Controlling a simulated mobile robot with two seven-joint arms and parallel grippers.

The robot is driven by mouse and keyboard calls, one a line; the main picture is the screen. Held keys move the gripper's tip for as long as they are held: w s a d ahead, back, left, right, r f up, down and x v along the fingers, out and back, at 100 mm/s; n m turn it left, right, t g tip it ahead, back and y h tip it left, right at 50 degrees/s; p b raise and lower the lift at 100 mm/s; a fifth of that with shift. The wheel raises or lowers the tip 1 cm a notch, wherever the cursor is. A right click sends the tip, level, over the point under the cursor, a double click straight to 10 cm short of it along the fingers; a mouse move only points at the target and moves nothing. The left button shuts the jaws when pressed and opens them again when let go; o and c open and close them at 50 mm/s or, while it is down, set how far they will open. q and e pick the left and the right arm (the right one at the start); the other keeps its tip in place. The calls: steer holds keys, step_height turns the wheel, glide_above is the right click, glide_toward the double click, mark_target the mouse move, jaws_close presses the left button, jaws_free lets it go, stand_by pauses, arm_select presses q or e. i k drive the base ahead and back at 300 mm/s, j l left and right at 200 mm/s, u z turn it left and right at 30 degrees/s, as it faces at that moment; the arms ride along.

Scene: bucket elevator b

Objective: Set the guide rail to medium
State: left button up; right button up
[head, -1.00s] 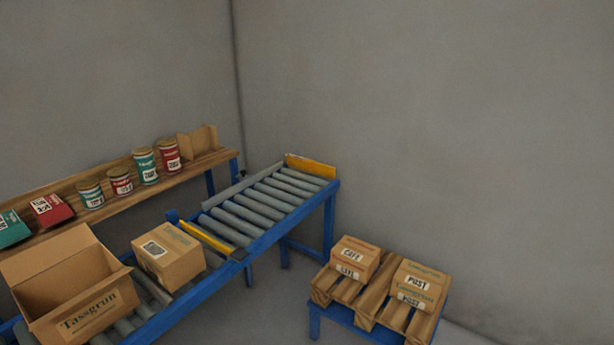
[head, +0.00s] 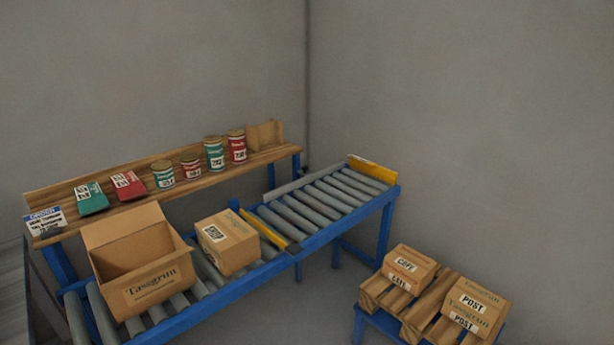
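A grey rail (head: 305,179) runs along the back edge of the far part of the roller conveyor (head: 325,203); I cannot tell whether it is the guide rail the task names. I see no readable setting marks on it. A yellow bar (head: 263,229) lies across the rollers, and a yellow end plate (head: 370,170) stands at the far end. Neither of my grippers is in view.
On the near rollers sit an open carton (head: 150,285) and a closed box (head: 230,243). Behind is a wooden shelf (head: 140,217) with tins, packets and a sign card (head: 45,221). A low pallet stand (head: 415,318) at right holds labelled boxes.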

mark_target(308, 178)
steer(key=i+l+z, duration=0.15)
steer(key=i, duration=0.3)
steer(key=i+l+z, duration=0.2)
steer(key=i, duration=0.25)
